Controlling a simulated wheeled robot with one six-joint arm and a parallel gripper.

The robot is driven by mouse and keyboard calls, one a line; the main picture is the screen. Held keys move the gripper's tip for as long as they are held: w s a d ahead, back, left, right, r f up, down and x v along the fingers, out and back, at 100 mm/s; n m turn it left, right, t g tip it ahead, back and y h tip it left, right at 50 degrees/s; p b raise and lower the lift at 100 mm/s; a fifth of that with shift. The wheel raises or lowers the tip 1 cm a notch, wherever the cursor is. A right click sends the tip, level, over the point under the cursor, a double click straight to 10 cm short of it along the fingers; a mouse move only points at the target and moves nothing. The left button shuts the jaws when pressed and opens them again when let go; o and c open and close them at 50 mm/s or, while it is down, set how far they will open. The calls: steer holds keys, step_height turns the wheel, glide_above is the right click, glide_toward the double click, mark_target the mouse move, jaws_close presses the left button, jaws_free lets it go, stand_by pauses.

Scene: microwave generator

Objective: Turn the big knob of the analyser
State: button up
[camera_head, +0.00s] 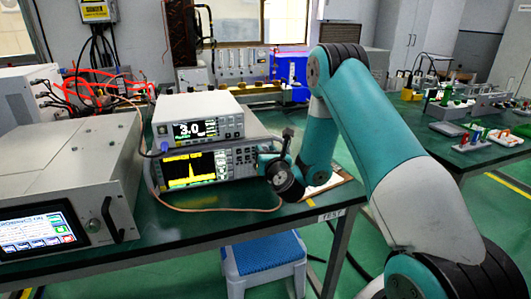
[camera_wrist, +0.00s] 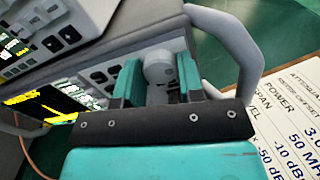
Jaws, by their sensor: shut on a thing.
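The analyser (camera_head: 222,170) is the lower instrument on the green bench, with a yellow trace on its dark screen (camera_head: 190,168). Its front panel (camera_wrist: 105,72) shows tilted in the wrist view. The big knob (camera_wrist: 158,68) is a grey round knob on that panel, between the two teal fingers of my gripper (camera_wrist: 160,80). My gripper is shut on the knob, with a finger on either side. In the head view my gripper (camera_head: 266,160) is at the right end of the analyser's front, and my wrist hides the knob there.
A power meter (camera_head: 199,128) reading 3.0 sits on the analyser. A grey handle (camera_wrist: 250,50) curves close to my right finger. A printed sheet (camera_wrist: 285,115) lies beside it. A large grey unit (camera_head: 70,180) stands left, and a copper cable (camera_head: 215,209) loops in front.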

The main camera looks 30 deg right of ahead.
steer(key=shift+n, duration=1.7)
steer(key=o, duration=0.6)
steer(key=shift+o, duration=0.2)
